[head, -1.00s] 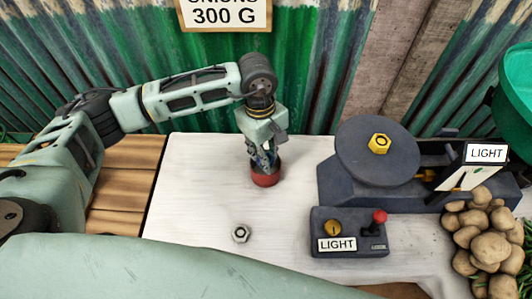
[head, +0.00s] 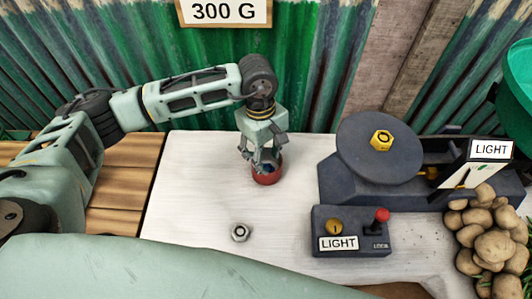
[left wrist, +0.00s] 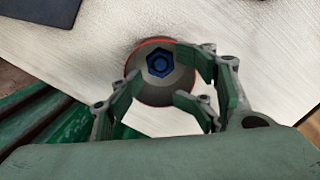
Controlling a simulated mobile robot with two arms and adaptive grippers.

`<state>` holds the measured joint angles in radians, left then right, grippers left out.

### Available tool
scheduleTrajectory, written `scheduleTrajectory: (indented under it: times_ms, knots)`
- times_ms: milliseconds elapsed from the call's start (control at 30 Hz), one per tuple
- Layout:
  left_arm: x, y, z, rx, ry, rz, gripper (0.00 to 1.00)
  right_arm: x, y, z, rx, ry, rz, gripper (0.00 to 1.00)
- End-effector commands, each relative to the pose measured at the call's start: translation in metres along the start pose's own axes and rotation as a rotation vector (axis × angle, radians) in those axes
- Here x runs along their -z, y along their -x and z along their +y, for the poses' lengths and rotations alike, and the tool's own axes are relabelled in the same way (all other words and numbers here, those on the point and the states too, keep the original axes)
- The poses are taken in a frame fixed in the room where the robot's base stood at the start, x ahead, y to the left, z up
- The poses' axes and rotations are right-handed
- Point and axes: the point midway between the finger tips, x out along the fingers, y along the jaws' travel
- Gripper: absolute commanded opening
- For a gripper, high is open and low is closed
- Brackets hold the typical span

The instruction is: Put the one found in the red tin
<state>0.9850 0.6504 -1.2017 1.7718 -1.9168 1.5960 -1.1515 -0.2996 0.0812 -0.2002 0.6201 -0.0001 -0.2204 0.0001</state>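The red tin (head: 267,178) stands on the white table, and its rim (left wrist: 133,72) shows in the left wrist view. A blue nut (left wrist: 160,64) lies inside the tin; a bit of blue also shows there in the head view. My left gripper (head: 263,161) is just above the tin with its fingers spread and nothing between them. A yellow nut (head: 381,139) rests on the round plate of the dark scale (head: 365,170). A grey nut (head: 240,232) lies on the table in front of the tin. My right gripper does not show.
A dark control box (head: 350,232) with a yellow knob, a red-topped lever and a LIGHT label stands in front of the scale. The scale's sign (head: 490,150) also reads LIGHT. Potatoes (head: 493,245) are heaped at the right. The table left of the tin is clear.

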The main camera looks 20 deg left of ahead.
Motion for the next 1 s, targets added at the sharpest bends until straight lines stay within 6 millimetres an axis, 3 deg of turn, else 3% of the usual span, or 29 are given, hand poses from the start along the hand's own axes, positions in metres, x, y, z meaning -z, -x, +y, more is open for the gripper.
scheduleTrajectory:
  times_ms: [667,800,867,1000]
  knots:
    - [0.000,0.007,0.001,-0.003,0.000,0.002,0.42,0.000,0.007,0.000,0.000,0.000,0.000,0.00]
    - [-0.002,0.021,0.001,-0.003,0.000,0.001,0.42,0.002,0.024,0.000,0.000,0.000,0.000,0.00]
    - [0.000,0.028,0.003,-0.009,-0.001,0.005,0.42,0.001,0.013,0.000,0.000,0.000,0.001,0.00]
    - [0.000,0.062,0.002,-0.008,-0.002,0.005,0.42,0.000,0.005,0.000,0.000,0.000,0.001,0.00]
